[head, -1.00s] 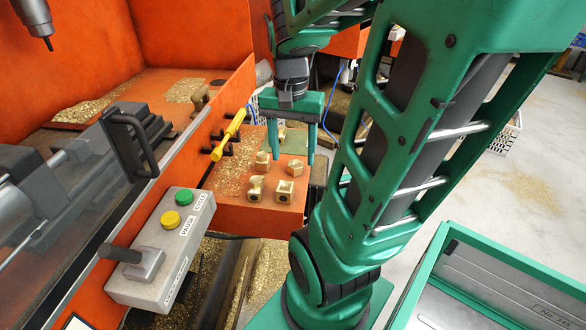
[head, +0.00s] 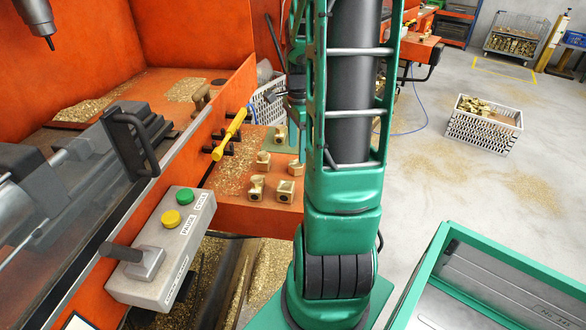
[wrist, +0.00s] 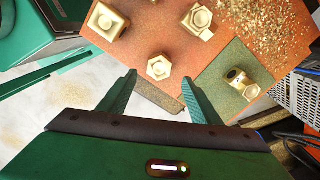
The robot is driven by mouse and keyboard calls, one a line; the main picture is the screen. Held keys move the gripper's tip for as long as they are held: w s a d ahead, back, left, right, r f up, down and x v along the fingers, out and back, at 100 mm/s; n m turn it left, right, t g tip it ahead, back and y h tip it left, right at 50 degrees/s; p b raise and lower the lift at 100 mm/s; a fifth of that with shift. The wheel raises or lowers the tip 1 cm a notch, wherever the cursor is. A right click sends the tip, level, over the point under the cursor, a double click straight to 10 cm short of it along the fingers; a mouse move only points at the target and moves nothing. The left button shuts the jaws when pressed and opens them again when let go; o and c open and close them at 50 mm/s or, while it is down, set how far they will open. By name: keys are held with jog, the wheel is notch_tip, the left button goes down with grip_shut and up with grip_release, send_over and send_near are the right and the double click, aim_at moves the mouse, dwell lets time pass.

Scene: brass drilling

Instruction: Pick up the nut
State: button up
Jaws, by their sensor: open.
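The brass hexagonal nut (wrist: 159,67) lies on the orange table in the wrist view, near the table's edge. In the head view the nut (head: 295,168) is at the table's right side, beside my arm. My gripper (wrist: 159,77) is open and empty. In the wrist view its two green fingers point toward the nut, one on each side of the gap in line with it. The nut shows just beyond the fingertips, and the height between them cannot be told. In the head view my arm hides most of the gripper.
Other brass fittings stand close by on the orange table (head: 227,208), including one block fitting (wrist: 198,20) and another (wrist: 107,20). One fitting (wrist: 240,82) is on a green mat (wrist: 222,98). Brass chips (wrist: 262,22) are scattered there. A control box (head: 165,245) stands left.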

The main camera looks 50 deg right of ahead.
aim_at(295, 163)
jog(key=shift+w+a+f, duration=0.1)
jog(key=shift+a+f, duration=0.05)
jog(key=shift+f, duration=1.2)
jog(key=shift+a+f, duration=0.15)
jog(key=shift+f, duration=1.2)
jog(key=c, duration=1.5)
